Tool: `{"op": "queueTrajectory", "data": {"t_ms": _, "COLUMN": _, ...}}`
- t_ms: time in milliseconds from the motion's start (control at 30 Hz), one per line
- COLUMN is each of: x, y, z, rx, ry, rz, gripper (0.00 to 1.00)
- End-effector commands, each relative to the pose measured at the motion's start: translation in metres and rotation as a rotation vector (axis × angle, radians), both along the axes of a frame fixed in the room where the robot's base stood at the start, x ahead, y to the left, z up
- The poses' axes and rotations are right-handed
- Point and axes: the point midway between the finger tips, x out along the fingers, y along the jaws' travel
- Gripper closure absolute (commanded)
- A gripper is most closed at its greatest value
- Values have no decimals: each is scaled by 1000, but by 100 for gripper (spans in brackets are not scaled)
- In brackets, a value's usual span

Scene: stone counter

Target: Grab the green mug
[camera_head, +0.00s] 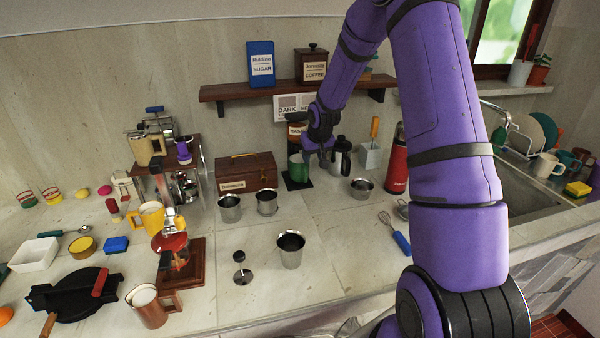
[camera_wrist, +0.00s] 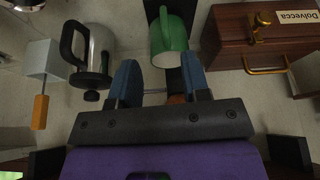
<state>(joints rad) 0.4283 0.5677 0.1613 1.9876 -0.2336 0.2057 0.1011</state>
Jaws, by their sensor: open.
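The green mug (camera_head: 297,168) stands near the back of the counter on a dark square mat (camera_head: 294,185), beside a wooden box. My gripper (camera_head: 313,150) is right beside the mug in the head view. In the wrist view my gripper (camera_wrist: 158,62) is open, with blue fingers apart and nothing held between them. I cannot tell whether a finger touches the mug.
A steel pot with black handle (camera_head: 341,158) stands close on the right. The wooden box (camera_head: 246,173) is close on the left. Steel cups (camera_head: 230,208) and a steel bowl (camera_head: 362,188) stand in front. A shelf (camera_head: 290,87) hangs above.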

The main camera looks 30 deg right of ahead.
Motion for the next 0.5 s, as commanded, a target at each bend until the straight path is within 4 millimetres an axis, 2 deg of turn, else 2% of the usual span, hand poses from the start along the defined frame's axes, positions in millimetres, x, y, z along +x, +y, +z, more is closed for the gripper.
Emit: {"op": "queueTrajectory", "data": {"t_ms": 500, "x": 24, "y": -7, "z": -59, "rx": 7, "ry": 0, "rz": -4, "gripper": 57}}
